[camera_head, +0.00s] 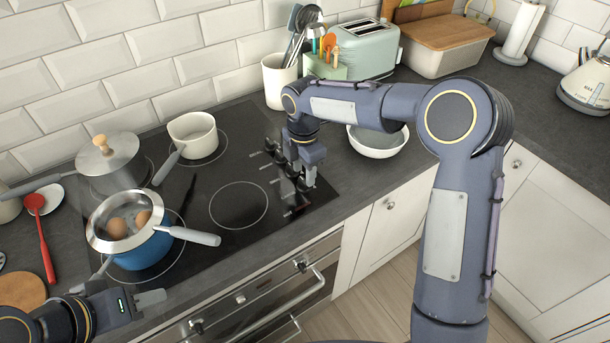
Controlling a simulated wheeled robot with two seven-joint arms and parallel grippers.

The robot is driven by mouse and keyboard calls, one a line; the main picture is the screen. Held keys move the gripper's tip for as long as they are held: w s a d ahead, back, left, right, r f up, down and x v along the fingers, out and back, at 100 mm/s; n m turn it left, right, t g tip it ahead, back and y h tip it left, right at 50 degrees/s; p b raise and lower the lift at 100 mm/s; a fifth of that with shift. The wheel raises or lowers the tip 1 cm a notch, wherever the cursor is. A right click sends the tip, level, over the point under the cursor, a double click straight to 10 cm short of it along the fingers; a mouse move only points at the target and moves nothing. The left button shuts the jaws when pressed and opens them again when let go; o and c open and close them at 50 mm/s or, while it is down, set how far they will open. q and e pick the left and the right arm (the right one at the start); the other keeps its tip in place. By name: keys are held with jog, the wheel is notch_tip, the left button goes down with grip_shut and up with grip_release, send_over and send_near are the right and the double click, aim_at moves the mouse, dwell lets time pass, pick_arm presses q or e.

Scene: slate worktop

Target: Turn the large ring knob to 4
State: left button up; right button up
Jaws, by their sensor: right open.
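The black cooktop's large ring (238,206) shows as a pale circle, bare. A row of dark control knobs (271,147) with small pale markings runs along the cooktop's right side. My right gripper (302,178) is open and points down over this row, hiding part of it. I cannot tell which knob belongs to the large ring, whether the fingers touch a knob, or what any knob is set to. My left gripper (150,298) is low at the left, over the front of the worktop and away from the knobs; its opening is unclear.
A blue pot (143,255) holds a steel pan with eggs, its handle reaching right. A lidded pot (112,162) and a cream saucepan (193,136) stand behind. A white bowl (378,146) is just right of my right gripper. Oven knobs (301,265) and a handle are below.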

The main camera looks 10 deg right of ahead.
aim_at(304, 184)
jog(key=shift+f, duration=1.35)
jog(key=c, duration=0.7)
